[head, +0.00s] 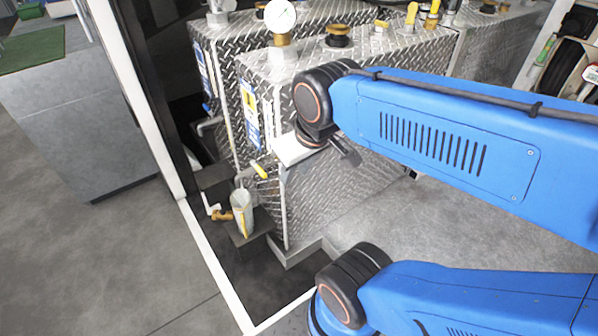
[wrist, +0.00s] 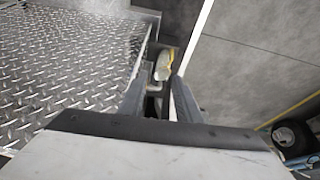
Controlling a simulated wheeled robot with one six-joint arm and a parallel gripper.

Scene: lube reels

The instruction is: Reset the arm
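My blue arm (head: 430,140) reaches in from the right in the head view. Its bent wrist is in front of the diamond-plate tanks. In the wrist view my gripper (wrist: 161,74) has its two dark fingers apart, with nothing held between them. In the head view the pale hand (head: 298,150) shows below the black wrist joint, and its fingertips are hard to make out. A clear jug with yellow marks (head: 242,212) stands on a small dark shelf, below and left of the hand. It also shows beyond the fingers in the wrist view (wrist: 164,64).
Diamond-plate metal tanks (head: 325,75) stand close behind the wrist, with a gauge (head: 280,15) and caps on top. A yellow-handled tap (head: 260,170) is near the jug. A white-edged frame (head: 150,130) runs at left, beside a grey cabinet (head: 85,115). Open floor lies at lower left.

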